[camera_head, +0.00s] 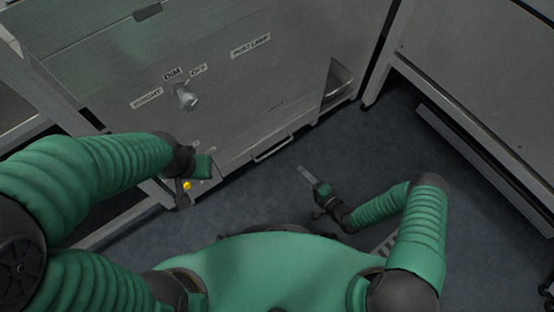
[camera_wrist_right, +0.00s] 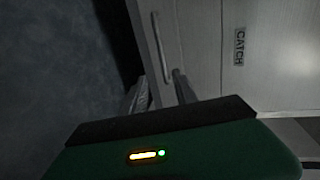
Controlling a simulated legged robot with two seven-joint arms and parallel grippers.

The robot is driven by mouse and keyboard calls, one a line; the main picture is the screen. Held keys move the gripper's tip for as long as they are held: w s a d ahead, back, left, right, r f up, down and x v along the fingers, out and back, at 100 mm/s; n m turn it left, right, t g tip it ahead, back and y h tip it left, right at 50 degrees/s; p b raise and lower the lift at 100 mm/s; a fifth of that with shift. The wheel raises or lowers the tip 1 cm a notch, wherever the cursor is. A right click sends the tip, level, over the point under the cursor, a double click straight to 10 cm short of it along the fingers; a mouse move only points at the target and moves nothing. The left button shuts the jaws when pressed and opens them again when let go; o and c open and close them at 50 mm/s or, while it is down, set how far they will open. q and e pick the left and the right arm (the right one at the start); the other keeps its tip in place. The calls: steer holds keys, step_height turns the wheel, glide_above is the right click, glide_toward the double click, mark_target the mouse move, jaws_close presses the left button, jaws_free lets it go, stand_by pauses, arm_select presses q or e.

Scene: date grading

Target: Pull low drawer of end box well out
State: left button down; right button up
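The end box (camera_head: 235,95) is a grey metal cabinet. A bar handle (camera_head: 272,147) sits low on its front near the floor, on what looks like the low drawer; it looks flush with the front. In the right wrist view the handle (camera_wrist_right: 160,45) lies just beyond the fingertips, in line with the gap between them. My right gripper (camera_head: 308,178) is in front of and right of the handle, apart from it. Its fingers (camera_wrist_right: 160,92) are spread and hold nothing. My left gripper (camera_head: 191,182) is at the cabinet's lower left; its fingers are partly hidden.
A knob (camera_head: 185,97) with BRIGHT, DIM and OFF labels is on the cabinet front. A small yellow part (camera_head: 187,185) shows by my left gripper. A CATCH label (camera_wrist_right: 239,46) is beside the handle. Another grey cabinet (camera_head: 480,80) stands right. The dark floor (camera_head: 270,200) in front is clear.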

steer(key=b+x, duration=0.3)
steer(key=x, duration=0.5)
steer(key=b+x, duration=0.4)
steer(key=x, duration=0.4)
steer(key=shift+a, duration=0.45)
steer(key=shift+w+a+r, duration=0.15)
steer(key=shift+a, duration=0.05)
jaws_close()
